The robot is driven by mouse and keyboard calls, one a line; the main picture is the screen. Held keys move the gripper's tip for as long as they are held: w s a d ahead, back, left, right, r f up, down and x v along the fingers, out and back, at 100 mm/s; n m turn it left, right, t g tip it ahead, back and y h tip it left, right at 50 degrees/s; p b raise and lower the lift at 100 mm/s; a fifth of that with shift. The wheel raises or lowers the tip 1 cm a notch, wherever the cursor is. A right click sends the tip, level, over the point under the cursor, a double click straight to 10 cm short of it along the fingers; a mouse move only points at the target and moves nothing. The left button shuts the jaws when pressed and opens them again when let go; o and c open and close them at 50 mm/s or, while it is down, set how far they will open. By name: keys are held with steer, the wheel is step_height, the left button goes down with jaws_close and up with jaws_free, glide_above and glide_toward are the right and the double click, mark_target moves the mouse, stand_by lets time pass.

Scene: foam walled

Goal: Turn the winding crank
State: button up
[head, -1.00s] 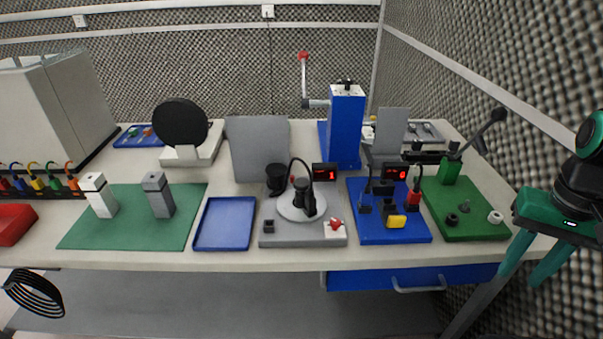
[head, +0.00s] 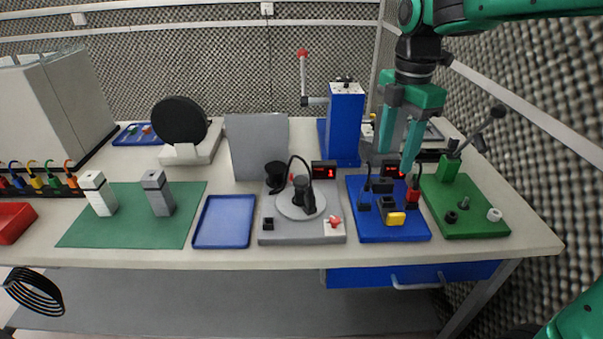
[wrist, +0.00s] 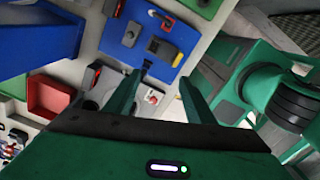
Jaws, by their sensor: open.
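A crank on a blue upright box (head: 345,130) stands at the back right of the bench in the head view. Its grey shaft leaves the box's left side, and its thin arm points up to a red knob (head: 303,53). My gripper (head: 397,152) is open and empty, pointing down to the right of the blue box, apart from the crank. In the wrist view my gripper (wrist: 159,80) shows two spread fingers with nothing held between them. I cannot make out the crank in that view.
A blue board with small parts (head: 390,232) is below and in front of my gripper. A green board (head: 470,225) with a black-knobbed lever (head: 476,132) is to its right. A grey panel (head: 257,147) stands left of the blue box. The foam wall bounds the right.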

steer(key=w+a+r+n, duration=0.1)
steer(key=w+a+n, duration=0.2)
steer(key=a+n, duration=0.45)
steer(key=n, duration=0.8)
glide_above(301, 179)
step_height(301, 179, down, 10)
steer(key=shift+s+f, duration=0.1)
steer(key=c, duration=1)
steer(key=shift+d, duration=0.15)
steer(key=shift+m, duration=0.75)
